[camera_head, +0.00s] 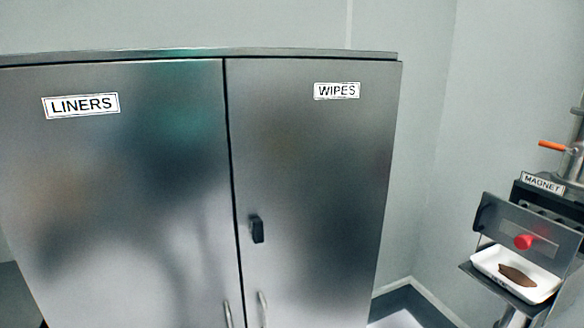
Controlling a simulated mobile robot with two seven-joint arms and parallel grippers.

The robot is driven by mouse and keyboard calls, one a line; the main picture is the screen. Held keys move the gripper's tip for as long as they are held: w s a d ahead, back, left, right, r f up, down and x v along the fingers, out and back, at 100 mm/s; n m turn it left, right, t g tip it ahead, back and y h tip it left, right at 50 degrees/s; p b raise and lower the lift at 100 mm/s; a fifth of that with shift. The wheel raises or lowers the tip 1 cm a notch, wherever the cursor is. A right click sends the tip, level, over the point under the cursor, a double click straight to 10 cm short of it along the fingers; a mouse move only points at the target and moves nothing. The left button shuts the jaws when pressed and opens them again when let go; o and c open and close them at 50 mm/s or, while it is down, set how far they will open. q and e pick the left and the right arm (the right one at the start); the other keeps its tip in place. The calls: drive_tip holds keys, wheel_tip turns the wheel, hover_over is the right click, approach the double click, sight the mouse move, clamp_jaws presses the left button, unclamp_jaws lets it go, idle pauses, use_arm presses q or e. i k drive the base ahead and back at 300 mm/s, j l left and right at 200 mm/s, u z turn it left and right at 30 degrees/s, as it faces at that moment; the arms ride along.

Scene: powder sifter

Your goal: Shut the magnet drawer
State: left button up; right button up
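The magnet unit stands at the right edge, marked by a white MAGNET label (542,183) on a dark housing. The magnet drawer's grey metal front (500,221) has a red knob (523,242) near its middle. The front stands forward of the housing, with a dark gap and dark parts showing behind it, so the drawer looks pulled out. Neither of my grippers is in view.
A large steel cabinet (310,180) with doors labelled LINERS and WIPES fills the left and middle. A white tray (484,262) holding a brown piece (517,275) sits on a metal shelf below the drawer front. An orange-handled lever (552,146) is above the unit.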

sight(565, 232)
drive_tip(key=z, duration=1.4)
